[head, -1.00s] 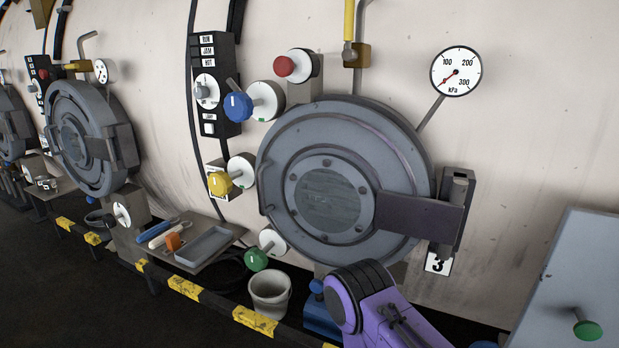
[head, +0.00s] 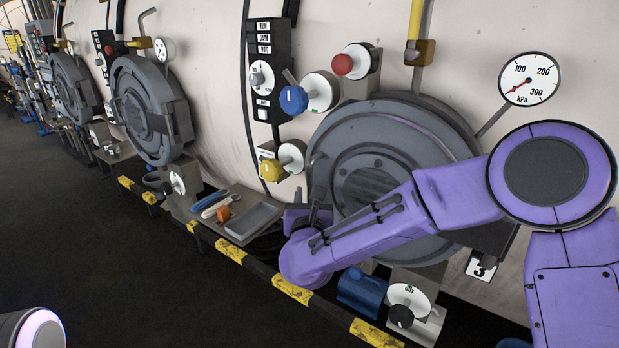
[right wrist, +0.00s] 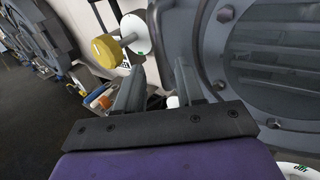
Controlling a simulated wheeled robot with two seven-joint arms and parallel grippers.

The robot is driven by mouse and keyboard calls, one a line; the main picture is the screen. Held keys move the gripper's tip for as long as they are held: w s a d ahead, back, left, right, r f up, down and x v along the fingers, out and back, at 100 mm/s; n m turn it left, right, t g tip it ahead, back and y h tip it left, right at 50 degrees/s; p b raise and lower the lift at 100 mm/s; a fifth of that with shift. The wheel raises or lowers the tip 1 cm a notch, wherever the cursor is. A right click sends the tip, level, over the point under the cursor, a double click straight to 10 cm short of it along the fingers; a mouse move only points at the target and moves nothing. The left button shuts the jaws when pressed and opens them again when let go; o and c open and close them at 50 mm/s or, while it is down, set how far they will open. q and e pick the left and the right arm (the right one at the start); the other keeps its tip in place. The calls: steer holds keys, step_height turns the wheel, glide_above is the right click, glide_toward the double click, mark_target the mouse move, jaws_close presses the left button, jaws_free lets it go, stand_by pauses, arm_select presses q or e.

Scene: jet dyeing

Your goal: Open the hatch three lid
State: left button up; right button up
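The hatch three lid (head: 400,125) is a large round grey disc with a slatted centre window, seated against the pale vessel wall. My purple right arm crosses its lower part and hides its right bracket. The number 3 plate (head: 481,266) shows below right. My right gripper (head: 318,200) is at the lid's lower left edge, partly hidden by my arm. In the right wrist view its two fingers (right wrist: 158,85) stand apart with nothing clearly between them. The lid (right wrist: 235,50) is just right of the right finger; contact cannot be told. My left gripper is not in view.
Blue (head: 294,100), yellow (head: 270,169) and red (head: 343,65) knobs sit around the lid's left side. The pressure gauge (head: 528,79) needle is near the low end. A tool shelf (head: 185,208) and yellow-black rail (head: 290,290) lie below. Dark floor at left is clear.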

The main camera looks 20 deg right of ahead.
mark_target(310, 185)
steer(key=p+x, duration=0.2)
steer(key=x, duration=0.4)
steer(key=shift+w+d, duration=0.15)
steer(key=shift+w, duration=0.05)
steer(key=shift+f, duration=0.15)
jaws_close()
